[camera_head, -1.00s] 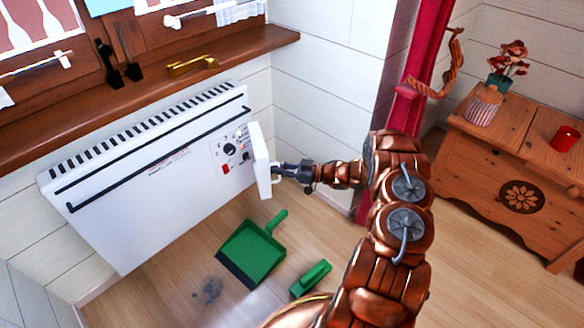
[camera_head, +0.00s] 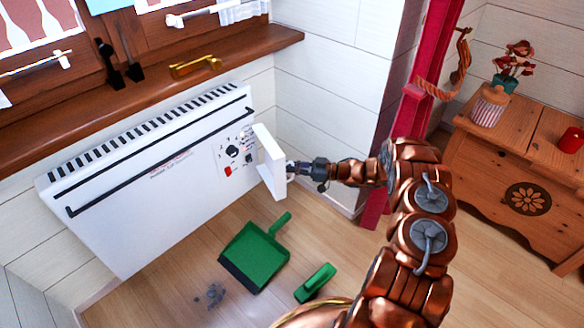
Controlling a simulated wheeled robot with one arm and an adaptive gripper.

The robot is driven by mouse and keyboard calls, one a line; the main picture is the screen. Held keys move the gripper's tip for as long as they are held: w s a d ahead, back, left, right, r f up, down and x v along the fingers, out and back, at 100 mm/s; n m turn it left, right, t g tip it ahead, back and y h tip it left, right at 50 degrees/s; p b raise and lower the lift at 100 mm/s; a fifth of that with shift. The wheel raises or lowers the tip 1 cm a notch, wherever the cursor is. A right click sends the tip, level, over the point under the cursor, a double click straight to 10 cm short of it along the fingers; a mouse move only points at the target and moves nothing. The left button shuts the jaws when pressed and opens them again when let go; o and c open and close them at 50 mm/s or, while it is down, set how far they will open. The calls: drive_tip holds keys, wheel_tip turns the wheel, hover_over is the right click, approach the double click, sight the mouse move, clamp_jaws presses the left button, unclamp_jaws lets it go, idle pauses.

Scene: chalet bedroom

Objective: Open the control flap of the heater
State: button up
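The white heater (camera_head: 150,185) hangs on the wall below the window sill. Its control flap (camera_head: 270,165) stands swung out from the heater's right end, baring the control panel (camera_head: 235,155) with a black knob and a red switch. My gripper (camera_head: 291,168) is at the flap's right edge, on the side away from the panel, touching or very close to it. The fingertips are small and partly hidden against the flap, so I cannot tell whether they are open or shut.
A green dustpan (camera_head: 252,258) and a green brush (camera_head: 315,283) lie on the wooden floor, with a dark dirt patch (camera_head: 212,294) beside them. A wooden chest (camera_head: 495,185) stands at right. A red post (camera_head: 425,100) rises behind my arm. The brown sill (camera_head: 150,95) overhangs the heater.

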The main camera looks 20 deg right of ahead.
drive_tip(key=o, duration=0.4)
drive_tip(key=shift+d, duration=0.1)
drive_tip(key=shift+o, duration=0.2)
drive_tip(key=shift+r, duration=0.15)
